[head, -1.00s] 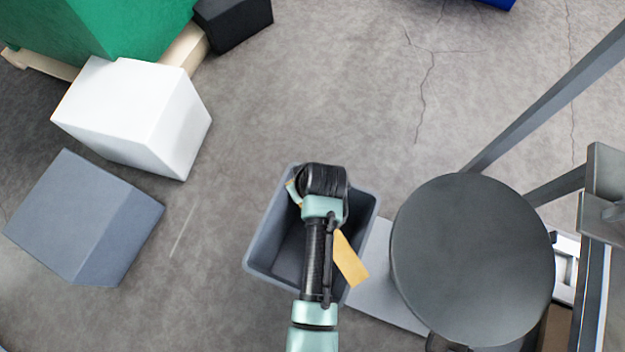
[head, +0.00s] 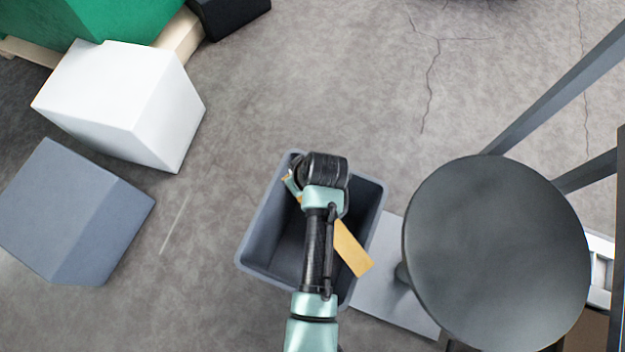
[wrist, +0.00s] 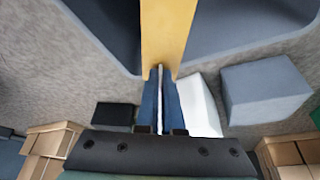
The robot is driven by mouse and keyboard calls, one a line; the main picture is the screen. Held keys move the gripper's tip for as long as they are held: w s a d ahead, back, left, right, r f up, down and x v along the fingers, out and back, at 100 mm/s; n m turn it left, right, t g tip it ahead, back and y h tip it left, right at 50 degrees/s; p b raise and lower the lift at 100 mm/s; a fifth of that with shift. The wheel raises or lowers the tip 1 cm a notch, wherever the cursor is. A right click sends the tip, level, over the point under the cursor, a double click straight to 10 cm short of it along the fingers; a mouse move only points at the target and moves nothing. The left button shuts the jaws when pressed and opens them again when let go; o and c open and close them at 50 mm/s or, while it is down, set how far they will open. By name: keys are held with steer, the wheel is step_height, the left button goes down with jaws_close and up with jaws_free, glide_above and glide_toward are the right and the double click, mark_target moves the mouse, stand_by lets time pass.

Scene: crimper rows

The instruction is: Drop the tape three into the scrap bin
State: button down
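The tape three appears as a flat tan strip (head: 352,248) held above the scrap bin (head: 246,245). In the wrist view the tan strip (wrist: 167,30) runs from the top edge down to my gripper (wrist: 161,72), whose two blue fingers are close together on its near end. The bin also shows in the wrist view as a blue-grey rim (wrist: 250,48) and dark inside behind the strip. The bin is open-topped and grey. In the head view my arm covers its middle and hides the fingers. I see no contact between strip and bin floor.
A round dark stool top (head: 497,250) stands close to the right of the bin, above a flat grey plate (head: 392,290). A white block (head: 120,105) and a grey block (head: 75,215) sit at left. The floor behind the bin is clear.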

steer(key=c, duration=1)
jaws_free()
steer(key=p+v, duration=0.5)
steer(key=v, duration=0.7)
steer(key=shift+s+d+r+p, duration=0.1)
steer(key=shift+s+r+p, duration=0.15)
steer(key=shift+r+p, duration=0.1)
